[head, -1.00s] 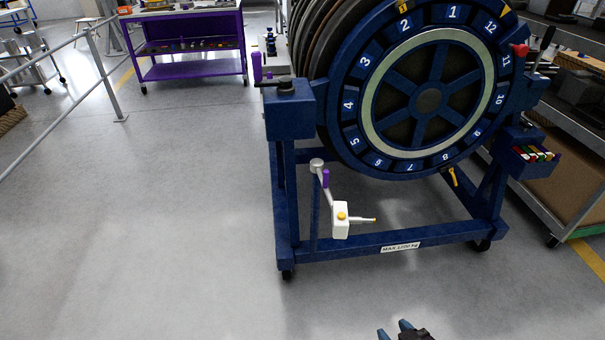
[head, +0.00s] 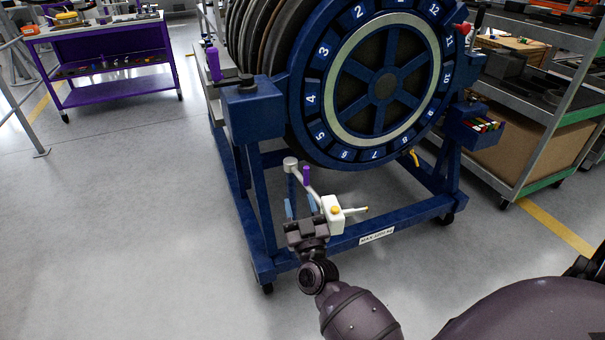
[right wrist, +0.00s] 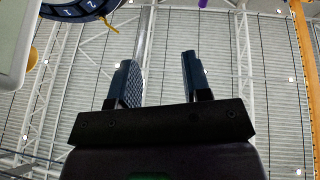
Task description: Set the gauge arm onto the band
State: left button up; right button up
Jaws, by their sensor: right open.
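The gauge arm (head: 333,214) hangs at the front of the blue stand. It has a grey ball pivot (head: 290,163), a purple grip (head: 306,177) and a white box with a yellow button and a thin probe pointing right. The pale band (head: 341,112) is the ring on the face of the numbered blue wheel, above and right of the gauge arm. My right gripper (head: 300,207) is open and empty, with fingers pointing up, just left of the white box. In the right wrist view nothing is between the fingers (right wrist: 158,75); the white box (right wrist: 12,45) shows at the left edge. My left gripper is out of view.
The blue stand's frame (head: 405,221) surrounds the gauge arm's space. A small blue bin (head: 476,128) with coloured items is on its right. A purple bench (head: 115,88) stands back left and a grey shelf cart (head: 535,130) at right. The left floor is clear.

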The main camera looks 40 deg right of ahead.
jog(key=w+d+m+g+h+b, duration=0.3)
jog(key=w+d+m+g+h, duration=0.1)
jog(key=w+m+g+h, duration=0.45)
jog(key=m+g+h+b, duration=0.1)
jog(key=m+g+b, duration=0.3)
jog(key=g, duration=0.5)
send_near(308, 172)
jog(key=w+d+p, duration=0.1)
jog(key=d+p, duration=0.1)
jog(key=shift+m, duration=0.35)
jog(key=d, duration=0.2)
jog(key=w+d+b, duration=0.1)
jog(key=d, duration=0.2)
jog(key=w+d+f+b, duration=0.1)
jog(key=d, duration=0.2)
jog(key=shift+d, duration=0.2)
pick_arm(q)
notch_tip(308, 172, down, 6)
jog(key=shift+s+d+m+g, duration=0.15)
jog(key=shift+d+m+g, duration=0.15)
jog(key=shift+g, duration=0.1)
pick_arm(e)
jog(key=shift+w+d+r, duration=0.1)
jog(key=shift+d, duration=0.55)
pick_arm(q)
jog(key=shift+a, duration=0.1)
pick_arm(e)
grip_shut()
